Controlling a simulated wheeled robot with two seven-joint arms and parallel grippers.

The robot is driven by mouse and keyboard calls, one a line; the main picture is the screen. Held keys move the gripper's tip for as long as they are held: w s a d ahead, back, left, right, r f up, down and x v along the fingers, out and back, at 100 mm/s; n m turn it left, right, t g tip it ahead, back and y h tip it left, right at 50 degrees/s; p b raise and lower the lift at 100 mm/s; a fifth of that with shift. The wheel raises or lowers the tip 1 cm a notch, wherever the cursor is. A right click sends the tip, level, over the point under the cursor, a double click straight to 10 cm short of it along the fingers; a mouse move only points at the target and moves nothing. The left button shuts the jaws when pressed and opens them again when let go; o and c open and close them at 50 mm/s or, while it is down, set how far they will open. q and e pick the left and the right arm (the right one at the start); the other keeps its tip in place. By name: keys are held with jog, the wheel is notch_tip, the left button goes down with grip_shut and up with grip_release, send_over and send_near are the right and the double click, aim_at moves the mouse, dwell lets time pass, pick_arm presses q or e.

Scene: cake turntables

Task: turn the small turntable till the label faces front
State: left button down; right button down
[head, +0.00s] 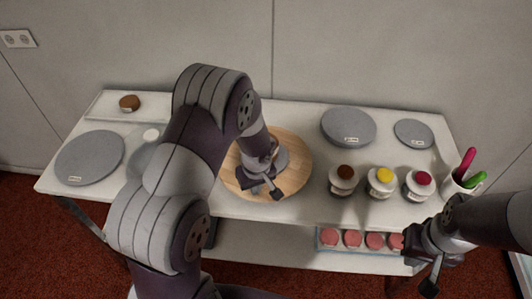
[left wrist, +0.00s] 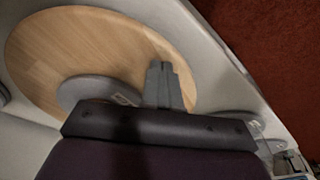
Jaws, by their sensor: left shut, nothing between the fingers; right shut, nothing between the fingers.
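A small grey turntable (head: 282,158) sits on a round wooden board (head: 297,181). In the head view my left gripper hides much of it. My right gripper (head: 430,286) is shut and empty at the front right, off the table edge.
Other grey discs stand at the left (head: 90,157), back right (head: 348,127) and far right (head: 413,133). Several jars, including a yellow-topped one (head: 381,181), stand right of the board. A cup of coloured tools (head: 455,184) is at the right edge.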

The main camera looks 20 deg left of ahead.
pick_arm(q)
jog(key=shift+d, duration=0.35)
jog(key=shift+w+d+b, duration=0.3)
jog(key=shift+d+b, duration=0.05)
jog(key=shift+d, duration=0.6)
jog(key=shift+r, duration=0.1)
